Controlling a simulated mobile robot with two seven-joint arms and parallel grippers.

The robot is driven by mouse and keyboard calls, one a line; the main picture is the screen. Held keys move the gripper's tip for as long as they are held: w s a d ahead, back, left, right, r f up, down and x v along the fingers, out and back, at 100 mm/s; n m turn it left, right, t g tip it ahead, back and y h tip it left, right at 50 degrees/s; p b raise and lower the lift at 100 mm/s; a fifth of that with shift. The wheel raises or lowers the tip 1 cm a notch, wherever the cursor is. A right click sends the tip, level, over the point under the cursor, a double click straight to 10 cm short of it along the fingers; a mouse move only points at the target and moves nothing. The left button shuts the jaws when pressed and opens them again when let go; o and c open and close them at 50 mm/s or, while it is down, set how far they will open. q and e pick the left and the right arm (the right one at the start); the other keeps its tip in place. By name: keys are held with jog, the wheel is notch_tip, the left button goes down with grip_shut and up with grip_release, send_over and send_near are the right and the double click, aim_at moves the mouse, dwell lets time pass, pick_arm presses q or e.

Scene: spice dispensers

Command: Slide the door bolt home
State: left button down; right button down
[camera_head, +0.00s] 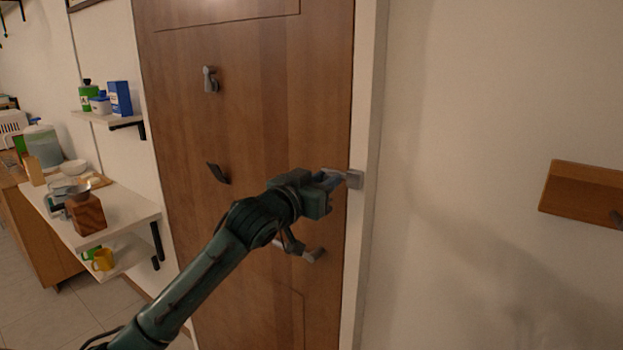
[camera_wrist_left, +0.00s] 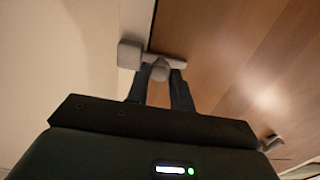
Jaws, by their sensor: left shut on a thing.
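The brown wooden door (camera_head: 270,95) stands closed in its white frame. A grey door bolt (camera_head: 335,172) sits at the door's right edge, and a grey block (camera_head: 354,179) is on the frame beside it. My left gripper (camera_head: 327,182) reaches the bolt. In the left wrist view my two fingers (camera_wrist_left: 159,84) are shut around the bolt's rounded knob (camera_wrist_left: 160,71). The bar (camera_wrist_left: 172,60) runs toward the keeper block (camera_wrist_left: 130,54) and appears to meet it. The gripper hides part of the bolt in the head view. My right gripper is not in view.
A door handle (camera_head: 313,255) is just below my left gripper. A hook (camera_head: 210,80) and a dark flap (camera_head: 218,173) are on the door. Shelves with a wooden block (camera_head: 87,214) and a yellow mug (camera_head: 103,260) are left. A wooden rack (camera_head: 585,192) hangs right.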

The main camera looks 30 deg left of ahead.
pick_arm(q)
jog(key=shift+d+f, duration=0.1)
jog(key=shift+d, duration=0.15)
jog(key=c, duration=1.2)
grip_release()
jog(key=shift+d, duration=0.15)
jog(key=shift+c, duration=0.2)
jog(key=shift+s, duration=0.1)
jog(key=s+a+b, duration=0.2)
jog(key=s+b, duration=0.1)
jog(key=s, duration=1)
